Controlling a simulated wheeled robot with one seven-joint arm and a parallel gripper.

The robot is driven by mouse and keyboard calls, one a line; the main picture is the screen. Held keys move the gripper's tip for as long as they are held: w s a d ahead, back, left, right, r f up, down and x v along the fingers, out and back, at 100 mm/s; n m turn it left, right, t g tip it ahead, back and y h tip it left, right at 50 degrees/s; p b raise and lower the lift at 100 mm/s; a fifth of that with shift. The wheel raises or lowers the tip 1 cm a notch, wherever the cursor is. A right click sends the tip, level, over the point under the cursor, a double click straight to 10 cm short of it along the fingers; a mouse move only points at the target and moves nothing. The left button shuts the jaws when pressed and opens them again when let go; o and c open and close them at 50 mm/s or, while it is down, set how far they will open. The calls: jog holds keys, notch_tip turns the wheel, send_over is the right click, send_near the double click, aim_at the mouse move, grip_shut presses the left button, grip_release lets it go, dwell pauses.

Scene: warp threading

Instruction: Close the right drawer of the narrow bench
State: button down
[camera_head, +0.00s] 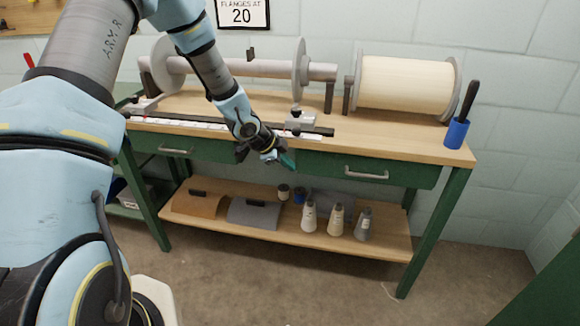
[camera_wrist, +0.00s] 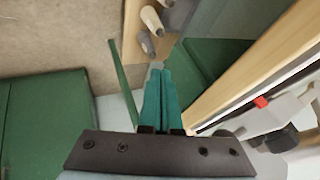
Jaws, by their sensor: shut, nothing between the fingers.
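The narrow bench (camera_head: 400,143) has a wooden top and green frame. Its right drawer (camera_head: 415,174) is a green front with a pale bar handle (camera_head: 366,174), below the top's front edge. It looks shut or nearly so; I cannot tell whether a small gap remains. The left drawer (camera_head: 205,150) looks flush. My gripper (camera_head: 288,160) is at the left end of the right drawer's front, its teal fingers together and empty. In the wrist view the shut fingers (camera_wrist: 161,95) point toward the green drawer fronts; contact is unclear.
A roller with flanges, a cream spool (camera_head: 405,86) and a blue cup (camera_head: 456,133) with a dark-handled tool stand on the top. The lower shelf (camera_head: 385,240) holds cones and folded pieces. Concrete floor in front is clear. A green surface (camera_head: 545,290) stands at lower right.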

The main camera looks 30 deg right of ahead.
jog(key=a+r+n+t+y+p, duration=0.15)
jog(key=a+r+n, duration=0.3)
jog(key=a, duration=0.45)
jog(key=a+r+n+y+p, duration=0.1)
jog(key=a+r+n+y, duration=0.25)
jog(key=a+r, duration=0.45)
jog(key=a+r+n+t+y+p, duration=0.1)
jog(key=a+r+n, duration=0.25)
jog(key=a, duration=0.75)
jog(key=s+a+r+n+g+y+p, duration=0.1)
jog(key=s+a+r+n, duration=0.3)
jog(key=s+a+n, duration=0.6)
jog(key=shift+a+r+n+g, duration=0.3)
jog(key=shift+a+n+g, duration=0.2)
jog(key=shift+n+g, duration=0.35)
